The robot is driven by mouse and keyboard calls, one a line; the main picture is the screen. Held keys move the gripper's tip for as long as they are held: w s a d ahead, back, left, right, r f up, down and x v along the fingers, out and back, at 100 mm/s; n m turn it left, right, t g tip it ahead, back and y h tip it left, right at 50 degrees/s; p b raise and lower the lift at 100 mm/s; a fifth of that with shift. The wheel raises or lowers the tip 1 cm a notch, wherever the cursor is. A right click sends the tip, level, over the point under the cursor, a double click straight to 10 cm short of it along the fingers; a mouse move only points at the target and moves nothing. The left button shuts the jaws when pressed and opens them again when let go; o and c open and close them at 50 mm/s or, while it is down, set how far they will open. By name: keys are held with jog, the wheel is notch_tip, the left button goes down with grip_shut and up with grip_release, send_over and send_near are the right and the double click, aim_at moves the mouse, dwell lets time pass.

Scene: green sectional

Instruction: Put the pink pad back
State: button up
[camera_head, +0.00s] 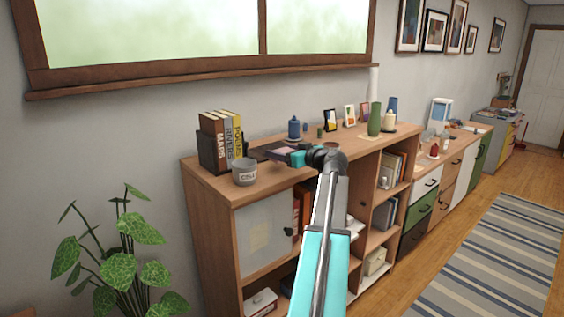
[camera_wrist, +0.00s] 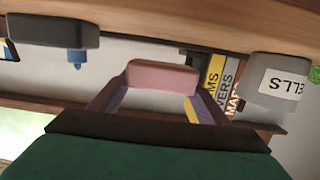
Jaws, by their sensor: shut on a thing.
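The pink pad (camera_wrist: 162,75) is a small rounded block held between the fingers of my gripper (camera_wrist: 155,100) in the wrist view, which looks upside down. In the head view my gripper (camera_head: 284,152) is over the top of the wooden cabinet (camera_head: 270,183), between a grey labelled cup and a blue jar. The pad is small and partly hidden there by the gripper. I cannot tell whether the pad touches the cabinet top.
A grey cup (camera_head: 245,172) and upright books (camera_head: 222,140) stand left of my gripper. A blue jar (camera_head: 294,128) stands behind it. Small frames (camera_head: 330,120) and a green vase (camera_head: 375,118) stand to the right. A plant (camera_head: 120,255) is at lower left.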

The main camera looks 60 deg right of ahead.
jog(key=shift+f+p, duration=0.8)
jog(key=shift+f, duration=0.95)
jog(key=shift+f+b, duration=0.2)
jog(key=shift+b, duration=0.1)
jog(key=o, duration=1)
jog(key=shift+o, duration=0.2)
jog(key=shift+r+p, duration=0.25)
jog(key=shift+p, duration=0.1)
jog(key=shift+s+a+f, duration=0.1)
jog(key=shift+s, duration=0.2)
jog(key=b+v, duration=0.3)
jog(key=v, duration=0.8)
jog(key=shift+s+b, duration=0.15)
jog(key=shift+b, duration=0.15)
